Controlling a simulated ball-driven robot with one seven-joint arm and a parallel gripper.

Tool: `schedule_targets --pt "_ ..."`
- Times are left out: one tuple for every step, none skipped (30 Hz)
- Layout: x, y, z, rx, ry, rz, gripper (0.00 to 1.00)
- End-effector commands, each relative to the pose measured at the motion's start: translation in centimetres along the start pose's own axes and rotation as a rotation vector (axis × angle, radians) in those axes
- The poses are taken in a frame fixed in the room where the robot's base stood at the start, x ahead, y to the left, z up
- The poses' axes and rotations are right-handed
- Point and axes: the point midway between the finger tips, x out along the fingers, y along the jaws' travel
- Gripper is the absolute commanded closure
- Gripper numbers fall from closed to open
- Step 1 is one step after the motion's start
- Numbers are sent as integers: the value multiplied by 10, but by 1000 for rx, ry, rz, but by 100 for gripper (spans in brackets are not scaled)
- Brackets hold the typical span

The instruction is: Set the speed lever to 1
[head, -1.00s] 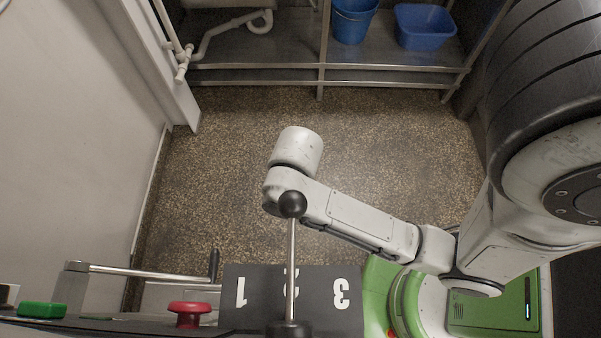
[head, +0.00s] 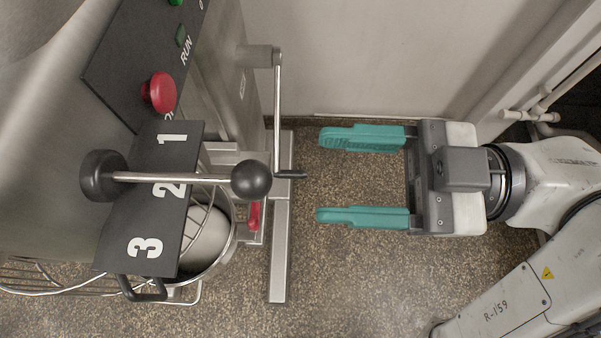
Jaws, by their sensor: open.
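The speed lever (head: 190,177) is a metal rod with a black ball knob (head: 251,181) at its right end and a round black hub (head: 103,176) at its left. It lies over the 2 on a black plate (head: 135,222) marked 1, 2 and 3. The 1 is above the rod in the picture and the 3 below. My gripper (head: 363,177) has two teal fingers, spread wide and empty. It points left toward the knob, level with it in the picture, with a clear gap between them.
A crank handle (head: 277,110) stands between my gripper and the lever's plate. A red button (head: 160,92) and green buttons are on the panel above. A bowl with a wire guard (head: 210,235) sits below the plate. Speckled floor (head: 350,280) is clear around my gripper.

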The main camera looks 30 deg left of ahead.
Motion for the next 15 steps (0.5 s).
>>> schedule_targets --pt "2 -3 -4 -21 11 -21 38" --pt "4 -4 -6 -29 15 -29 38" --pt "5 -4 -8 -35 19 -35 38" --pt "7 -5 -8 -37 20 -38 38" --pt "10 -5 -9 -37 21 -39 38" --pt "14 -5 -9 -36 22 -40 38" --pt "17 -5 -10 -35 22 -40 38" --pt "22 -6 -10 -35 22 -40 38" --pt "28 -6 -10 -35 21 -41 38" --pt "33 -7 -11 -34 20 -41 38" --pt "39 -7 -11 -34 22 -41 38" --pt "46 -6 -11 -33 21 -40 38" --pt "52 -7 -11 -33 21 -42 38" --pt "58 -7 -11 -33 21 -41 38" --pt "65 -8 -11 -32 21 -40 38"
